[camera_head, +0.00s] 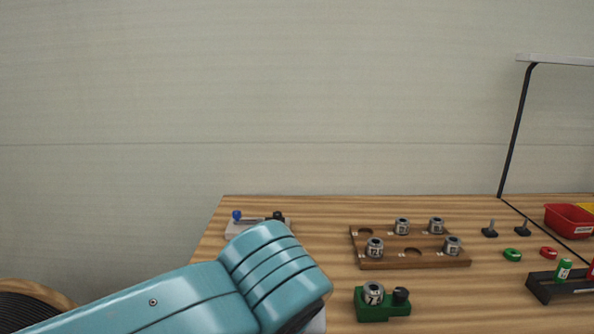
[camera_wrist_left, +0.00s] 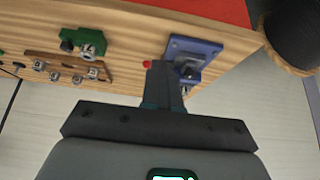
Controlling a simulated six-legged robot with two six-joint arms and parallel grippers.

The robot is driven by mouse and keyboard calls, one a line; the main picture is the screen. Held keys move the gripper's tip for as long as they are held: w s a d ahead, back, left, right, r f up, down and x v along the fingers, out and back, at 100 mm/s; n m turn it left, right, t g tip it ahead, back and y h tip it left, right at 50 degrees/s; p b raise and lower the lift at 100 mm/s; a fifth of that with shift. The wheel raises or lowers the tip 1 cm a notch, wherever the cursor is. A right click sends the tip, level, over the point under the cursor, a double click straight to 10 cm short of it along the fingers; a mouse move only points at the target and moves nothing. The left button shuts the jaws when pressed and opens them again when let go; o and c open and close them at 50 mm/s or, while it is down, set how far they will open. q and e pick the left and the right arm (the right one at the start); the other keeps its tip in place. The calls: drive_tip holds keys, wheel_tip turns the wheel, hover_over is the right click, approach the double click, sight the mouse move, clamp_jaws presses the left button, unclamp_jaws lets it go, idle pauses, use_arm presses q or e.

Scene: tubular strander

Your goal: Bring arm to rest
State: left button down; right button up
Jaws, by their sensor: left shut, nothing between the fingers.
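My left arm (camera_head: 200,292), teal, comes in from the lower left in the head view and reaches over the left part of the wooden table. Its gripper is hidden there behind or below the arm. In the left wrist view my left gripper (camera_wrist_left: 164,84) has its dark fingers together, with nothing seen between them. The fingertips appear close to a blue fixture (camera_wrist_left: 211,48); I cannot tell whether they touch it. My right gripper is in neither view.
The wooden table (camera_head: 330,218) bears a brown tray (camera_head: 400,264) with metal collars, a green block (camera_head: 372,312) with one collar, and a grey plate (camera_head: 243,230) with knobs. A red bin (camera_head: 568,221) stands far right. A spool (camera_wrist_left: 292,35) is beside the table.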

use_arm(q)
wheel_tip(320, 180, down, 26)
drive_tip(key=a+m+g+h+p, duration=0.2)
drive_tip(key=g+p, duration=0.2)
drive_tip(key=g, duration=0.1)
drive_tip(key=s+a+f+n+h+p, duration=0.1)
drive_tip(key=s+a+f+n+p, duration=0.1)
drive_tip(key=s+a+f, duration=0.2)
drive_tip(key=s+a+f+n+h+p, duration=0.1)
drive_tip(key=s+a+f, duration=0.3)
drive_tip(key=s+f, duration=0.6)
drive_tip(key=shift+s+f+n+g+p, duration=0.15)
drive_tip(key=shift+f+n+g+p, duration=0.25)
drive_tip(key=shift+f+n, duration=0.1)
drive_tip(key=shift+a, duration=0.1)
drive_tip(key=shift+r, duration=0.1)
